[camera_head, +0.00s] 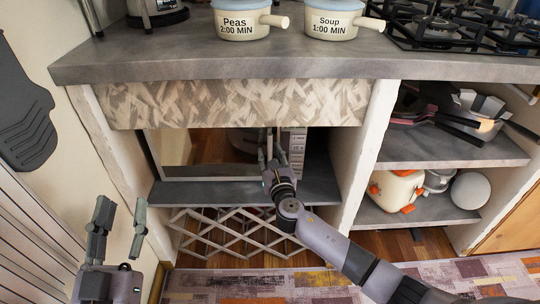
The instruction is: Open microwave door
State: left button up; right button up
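The microwave (205,150) stands on a grey shelf under the counter. Its dark, reflective door faces me, with a pale control panel (297,152) at its right side. The door looks closed, or nearly so. My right gripper (270,142) reaches up to the right part of the door, beside the panel. Its fingers point up and cover the area where a handle could be; I cannot tell whether they hold anything. My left gripper (119,213) is open and empty at the lower left, away from the microwave, with its fingers pointing up.
The counter (200,58) overhangs the microwave niche, with a patterned panel (230,103) below it. White uprights flank the niche. Two labelled pots, Peas (242,20) and Soup (333,20), stand on the counter. A white lattice (235,235) is below the shelf. Pans and a toaster (395,190) fill shelves at right.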

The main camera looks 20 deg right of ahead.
jog(key=shift+c, duration=0.2)
grip_shut()
dwell(0.6)
